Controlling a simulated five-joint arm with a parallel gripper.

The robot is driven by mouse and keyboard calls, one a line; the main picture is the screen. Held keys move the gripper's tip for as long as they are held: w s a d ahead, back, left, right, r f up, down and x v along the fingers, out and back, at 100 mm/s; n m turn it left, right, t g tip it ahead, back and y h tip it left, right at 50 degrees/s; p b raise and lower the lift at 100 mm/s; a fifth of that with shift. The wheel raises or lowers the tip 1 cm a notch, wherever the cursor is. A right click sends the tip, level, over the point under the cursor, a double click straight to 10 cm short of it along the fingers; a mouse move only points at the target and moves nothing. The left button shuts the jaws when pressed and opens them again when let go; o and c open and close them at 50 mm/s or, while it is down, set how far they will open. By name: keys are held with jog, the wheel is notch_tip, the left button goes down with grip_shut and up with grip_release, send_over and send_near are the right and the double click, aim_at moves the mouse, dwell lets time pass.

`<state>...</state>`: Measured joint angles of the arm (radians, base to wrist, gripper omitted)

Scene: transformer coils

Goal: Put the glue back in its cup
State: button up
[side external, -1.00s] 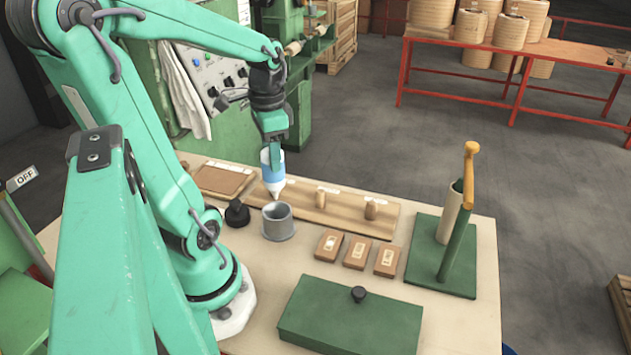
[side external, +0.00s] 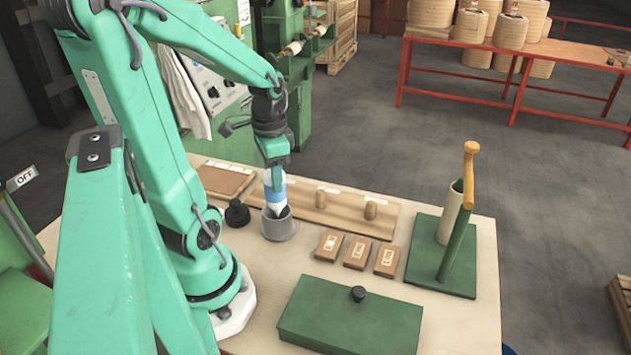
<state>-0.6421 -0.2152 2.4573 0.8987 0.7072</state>
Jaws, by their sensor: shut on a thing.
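The glue bottle (side external: 275,195) is white and blue, with its nozzle pointing down. My gripper (side external: 275,180) is shut on its upper part and holds it about upright. The grey metal cup (side external: 278,226) stands on the bench below. The bottle's lower end is at the cup's mouth, with its tip hidden behind or inside the rim. I cannot tell how deep it sits or whether it touches the cup.
A black knobbed object (side external: 237,213) stands close to the cup's left. Several small brown blocks (side external: 329,245) lie to its right. A wooden rack (side external: 335,208) runs behind. A green lidded box (side external: 350,318) is in front, and a green stand (side external: 455,240) is at right.

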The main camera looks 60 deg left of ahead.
jog(key=shift+f, duration=1.1)
jog(key=o, duration=1.1)
jog(key=shift+r, duration=0.1)
jog(key=shift+r, duration=3.8)
jog(key=shift+d, duration=0.1)
